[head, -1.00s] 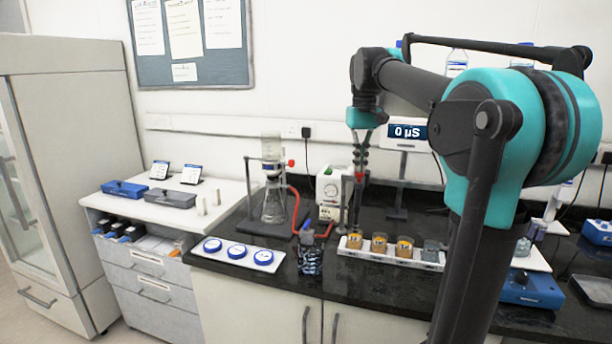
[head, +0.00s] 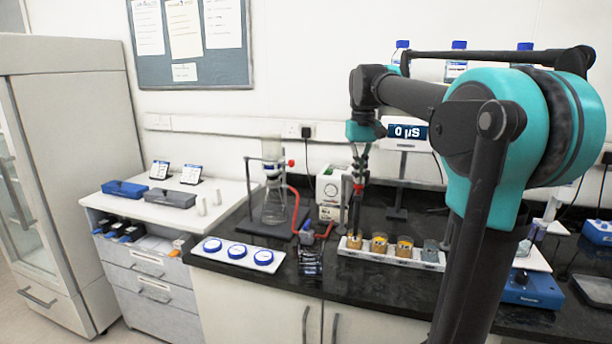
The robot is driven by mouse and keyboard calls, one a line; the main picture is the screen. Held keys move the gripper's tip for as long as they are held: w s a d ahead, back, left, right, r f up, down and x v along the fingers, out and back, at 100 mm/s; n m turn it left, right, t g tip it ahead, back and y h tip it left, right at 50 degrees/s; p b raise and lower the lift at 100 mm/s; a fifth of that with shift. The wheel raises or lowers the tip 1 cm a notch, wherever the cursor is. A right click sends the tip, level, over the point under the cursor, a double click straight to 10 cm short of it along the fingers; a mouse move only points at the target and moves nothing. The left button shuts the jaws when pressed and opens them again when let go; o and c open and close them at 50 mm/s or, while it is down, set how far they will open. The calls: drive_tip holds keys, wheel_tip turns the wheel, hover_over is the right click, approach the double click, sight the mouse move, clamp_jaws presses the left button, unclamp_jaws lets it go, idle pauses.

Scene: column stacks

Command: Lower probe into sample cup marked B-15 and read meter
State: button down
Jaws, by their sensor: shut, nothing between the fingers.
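My gripper (head: 358,187) points down above the leftmost sample cup (head: 354,242) in the white rack (head: 391,258). Its fingers look shut. A thin dark shape runs below the fingertips toward that cup; I cannot tell whether it is the probe or whether it enters the cup. Beside it in the rack stand two more amber cups (head: 379,244) (head: 404,248) and a grey one (head: 430,251). The cup labels are too small to read, so I cannot tell which is B-15. The meter display (head: 408,132) behind my arm reads 0 µS.
A white pump-like box (head: 330,192) stands close behind the rack. A flask on a stand (head: 273,205) with red tubing is to the left. A white tray with blue-lidded dishes (head: 271,244) lies at the front left. A blue device (head: 531,288) is at right.

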wheel_tip(320, 180, up, 7)
idle(0.9)
drive_tip(key=shift+s, duration=0.15)
